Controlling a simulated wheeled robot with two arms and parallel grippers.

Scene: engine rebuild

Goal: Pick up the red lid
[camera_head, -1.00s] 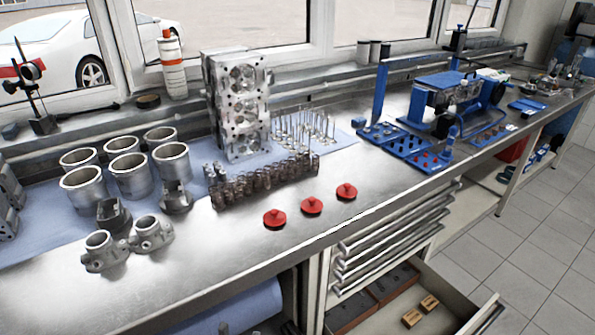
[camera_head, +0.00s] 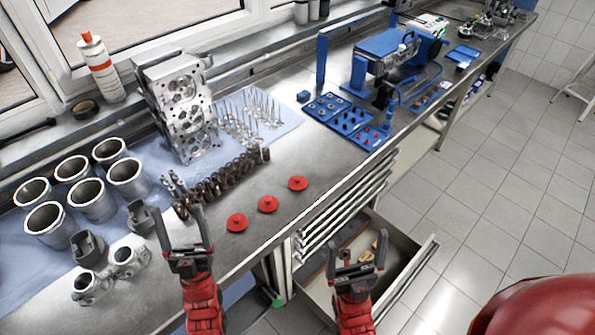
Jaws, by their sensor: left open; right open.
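Three red lids lie in a slanting row on the metal bench top: a left one (camera_head: 237,222), a middle one (camera_head: 267,204) and a right one (camera_head: 298,183). Each is a round disc with a small knob. My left gripper (camera_head: 181,226) is open and empty, to the left of the left lid and apart from it, by the bench's front part. My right gripper (camera_head: 355,254) is open and empty, in front of the bench near the open drawer, below and right of the lids.
Dark springs (camera_head: 222,184) stand in a row behind the lids. A cylinder head (camera_head: 182,108), valves (camera_head: 255,118) and metal cylinders (camera_head: 92,200) stand farther back and left. An open drawer (camera_head: 405,277) juts out below the bench. Bench top right of the lids is clear.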

